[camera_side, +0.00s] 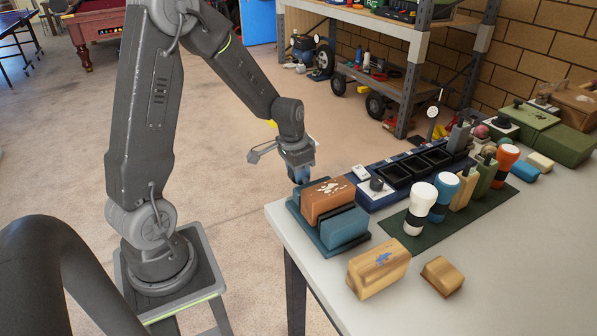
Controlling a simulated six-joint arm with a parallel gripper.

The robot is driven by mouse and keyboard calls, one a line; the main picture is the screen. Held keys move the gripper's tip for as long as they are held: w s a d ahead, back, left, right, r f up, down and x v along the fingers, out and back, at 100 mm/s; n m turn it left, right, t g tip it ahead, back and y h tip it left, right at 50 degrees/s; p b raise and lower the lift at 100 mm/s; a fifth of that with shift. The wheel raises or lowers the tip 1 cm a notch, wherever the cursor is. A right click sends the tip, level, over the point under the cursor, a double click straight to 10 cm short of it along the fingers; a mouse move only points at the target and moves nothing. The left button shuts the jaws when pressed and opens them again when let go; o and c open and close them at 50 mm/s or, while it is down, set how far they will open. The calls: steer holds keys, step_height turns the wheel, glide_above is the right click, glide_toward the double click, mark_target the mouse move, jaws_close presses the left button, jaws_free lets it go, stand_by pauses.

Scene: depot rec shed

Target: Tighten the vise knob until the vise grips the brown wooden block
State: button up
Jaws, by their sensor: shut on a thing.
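The blue vise (346,227) stands at the near left corner of the table, on a dark base. A brown block (328,200) with pale chipped marks on top sits in it, behind the front blue jaw. Whether the jaws press on the block cannot be told from this angle. My gripper (299,176) points down at the back left end of the vise, shut on the vise knob. The knob is mostly hidden by the fingers and the block.
A light wooden block (378,268) and a smaller one (442,275) lie in front. A green mat (408,241) holds several upright brushes and tools. A dark blue tray (378,196) lies behind the vise. The table's front right is clear.

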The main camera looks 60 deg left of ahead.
steer(key=o, duration=0.9)
steer(key=shift+o, duration=0.2)
step_height(320, 180, up, 14)
steer(key=s, duration=0.1)
steer(key=shift+s, duration=0.4)
steer(key=shift+f, duration=0.15)
